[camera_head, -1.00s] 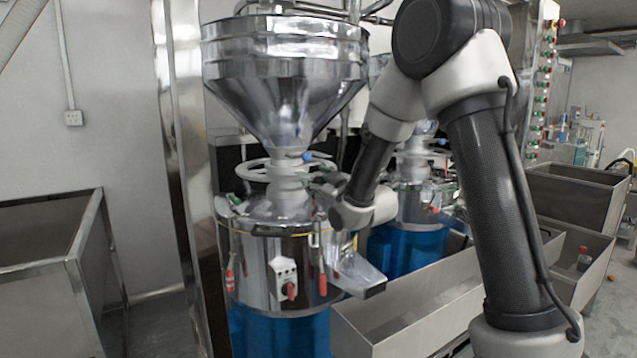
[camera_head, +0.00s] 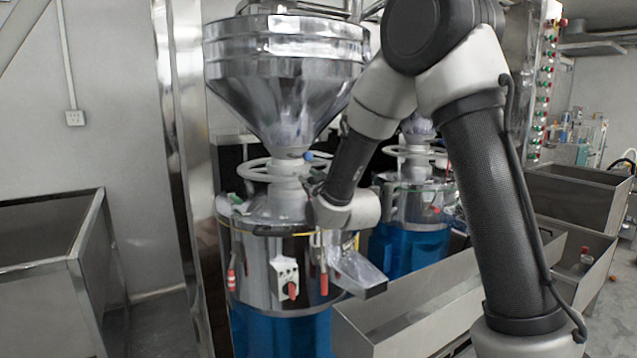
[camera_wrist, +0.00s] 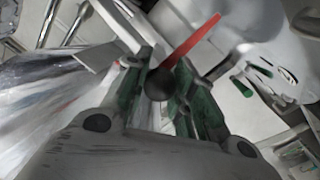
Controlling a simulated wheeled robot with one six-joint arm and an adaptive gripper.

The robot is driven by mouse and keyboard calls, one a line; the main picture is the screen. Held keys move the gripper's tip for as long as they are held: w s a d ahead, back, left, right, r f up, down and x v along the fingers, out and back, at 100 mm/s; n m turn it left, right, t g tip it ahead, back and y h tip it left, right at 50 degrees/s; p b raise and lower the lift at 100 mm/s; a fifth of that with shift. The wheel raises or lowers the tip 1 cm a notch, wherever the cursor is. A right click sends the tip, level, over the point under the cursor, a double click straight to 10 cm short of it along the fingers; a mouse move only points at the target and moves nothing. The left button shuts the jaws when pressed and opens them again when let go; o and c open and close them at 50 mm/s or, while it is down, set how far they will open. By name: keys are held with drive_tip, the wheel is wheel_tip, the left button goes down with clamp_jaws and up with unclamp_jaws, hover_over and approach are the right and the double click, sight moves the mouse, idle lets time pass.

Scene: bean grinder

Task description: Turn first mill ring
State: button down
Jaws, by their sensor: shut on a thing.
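The first mill ring (camera_head: 252,171) is a pale hand wheel around the neck under the near steel hopper, with a blue knob (camera_head: 308,155) on its rim. My gripper is at the front right side of this ring, its fingertips mostly hidden behind my wrist in the head view. A dark ball with a red lever (camera_wrist: 195,38) shows between and beyond the fingers.
The near mill body (camera_head: 262,255) has red-handled clamps, a switch box (camera_head: 284,277) and a spout (camera_head: 358,272). A second mill (camera_head: 415,205) stands behind right. Steel bins stand at left (camera_head: 40,225) and right (camera_head: 400,310).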

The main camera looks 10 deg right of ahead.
sight(280, 180)
drive_tip(key=a+h, duration=0.1)
drive_tip(key=a, duration=0.2)
drive_tip(key=a+m+h, duration=0.1)
drive_tip(key=a, duration=0.2)
drive_tip(key=shift+s+a+m, duration=0.1)
drive_tip(key=shift+a+m, duration=0.2)
drive_tip(key=shift+a, duration=0.9)
drive_tip(key=c, duration=1.1)
unclamp_jaws()
drive_tip(key=shift+c, duration=0.2)
drive_tip(key=s, duration=1.1)
drive_tip(key=shift+s+d, duration=0.35)
drive_tip(key=shift+d, duration=0.05)
